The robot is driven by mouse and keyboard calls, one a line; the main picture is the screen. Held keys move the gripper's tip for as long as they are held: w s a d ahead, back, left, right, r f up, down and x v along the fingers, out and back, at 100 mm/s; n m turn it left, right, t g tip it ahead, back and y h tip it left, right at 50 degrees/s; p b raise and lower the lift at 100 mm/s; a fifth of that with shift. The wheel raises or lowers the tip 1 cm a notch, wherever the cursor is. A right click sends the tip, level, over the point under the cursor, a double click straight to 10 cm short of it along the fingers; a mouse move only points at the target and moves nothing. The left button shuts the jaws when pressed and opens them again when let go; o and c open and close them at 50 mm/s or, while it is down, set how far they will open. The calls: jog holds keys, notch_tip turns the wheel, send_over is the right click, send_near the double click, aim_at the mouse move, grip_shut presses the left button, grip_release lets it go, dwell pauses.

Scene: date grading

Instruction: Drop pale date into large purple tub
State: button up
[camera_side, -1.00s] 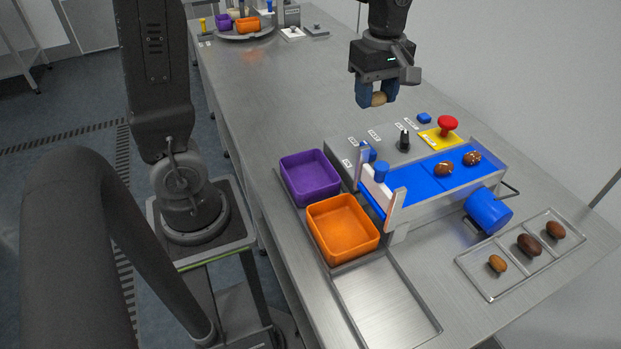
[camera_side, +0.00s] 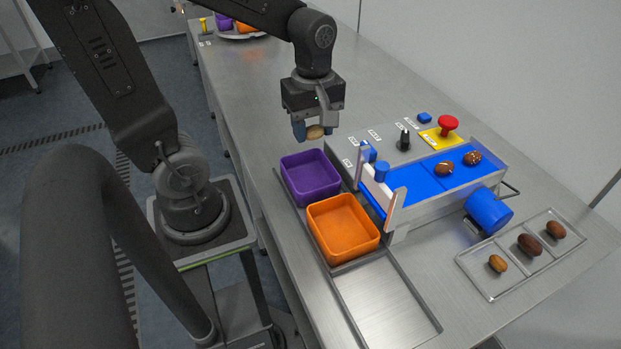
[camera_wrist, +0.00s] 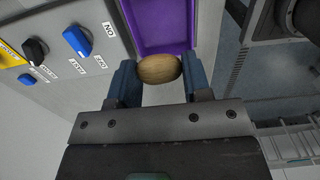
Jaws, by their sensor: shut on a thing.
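My gripper (camera_side: 314,133) is shut on the pale date (camera_side: 315,132), which is tan and shows between the blue fingers. In the wrist view the pale date (camera_wrist: 159,69) lies crosswise between the two fingertips, touching both. The large purple tub (camera_side: 311,177) stands on the bench beside the belt machine, just below the held date in the side view. In the wrist view the purple tub (camera_wrist: 165,22) shows beyond the date. The visible part of the tub's floor is bare.
An orange tub (camera_side: 342,229) stands next to the purple one. The belt machine (camera_side: 430,178) carries two brown dates (camera_side: 443,168). A sectioned tray (camera_side: 525,252) at right holds several dates. An empty metal tray (camera_side: 385,305) lies in front. A red button (camera_side: 447,123) sticks up at the machine's back.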

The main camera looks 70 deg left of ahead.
jog(key=shift+f, duration=2.35)
jog(key=o, duration=0.8)
notch_tip(320, 180, up, 14)
jog(key=shift+f, duration=0.1)
